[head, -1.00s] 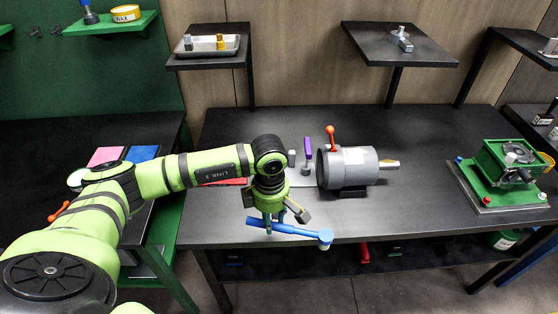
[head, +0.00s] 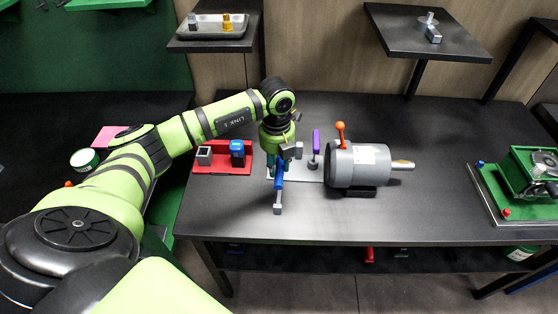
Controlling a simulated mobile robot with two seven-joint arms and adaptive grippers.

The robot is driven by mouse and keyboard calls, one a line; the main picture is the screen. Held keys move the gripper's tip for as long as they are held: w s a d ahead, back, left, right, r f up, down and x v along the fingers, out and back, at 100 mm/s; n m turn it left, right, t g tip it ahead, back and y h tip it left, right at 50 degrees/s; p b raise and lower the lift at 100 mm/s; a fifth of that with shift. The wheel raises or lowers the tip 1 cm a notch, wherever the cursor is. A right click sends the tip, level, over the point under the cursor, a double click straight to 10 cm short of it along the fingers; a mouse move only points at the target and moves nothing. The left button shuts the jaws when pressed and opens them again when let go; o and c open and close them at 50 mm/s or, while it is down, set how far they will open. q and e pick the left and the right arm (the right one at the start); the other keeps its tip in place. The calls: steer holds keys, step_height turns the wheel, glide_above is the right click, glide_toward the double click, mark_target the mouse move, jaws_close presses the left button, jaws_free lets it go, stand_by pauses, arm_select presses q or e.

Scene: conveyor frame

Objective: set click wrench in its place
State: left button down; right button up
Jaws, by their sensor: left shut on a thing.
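The blue wrench (head: 279,177) is in my left gripper (head: 277,161), over the near-left part of the dark workbench. Its handle is partly hidden by the fingers, and its grey end (head: 278,209) points toward me. A light grey plate (head: 307,175) lies on the bench under and beside the gripper. A purple-handled tool (head: 316,143) stands upright at this plate, just right of the gripper. I cannot tell whether the wrench touches the plate. My right gripper is not in view.
A grey motor (head: 352,165) with an orange-knobbed lever stands right of the plate. A red tray (head: 222,171) with a grey block and a blue item is to the left. A green vise unit (head: 528,175) is far right. The bench front is clear.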

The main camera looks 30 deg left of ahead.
arm_select(q)
steer(key=shift+s+d+r, duration=0.1)
steer(key=shift+s+r, duration=0.15)
steer(key=shift+s, duration=0.15)
steer(key=b, duration=0.4)
glide_above(277, 197)
step_height(277, 197, down, 5)
steer(key=shift+w+r+p, duration=0.15)
steer(key=shift+w+p, duration=0.1)
steer(key=shift+p, duration=0.05)
steer(key=shift+f, duration=0.25)
steer(key=shift+f+b, duration=1.1)
steer(key=shift+b, duration=0.05)
steer(key=shift+f, duration=0.15)
steer(key=c, duration=0.8)
jaws_free()
steer(key=shift+s, duration=0.1)
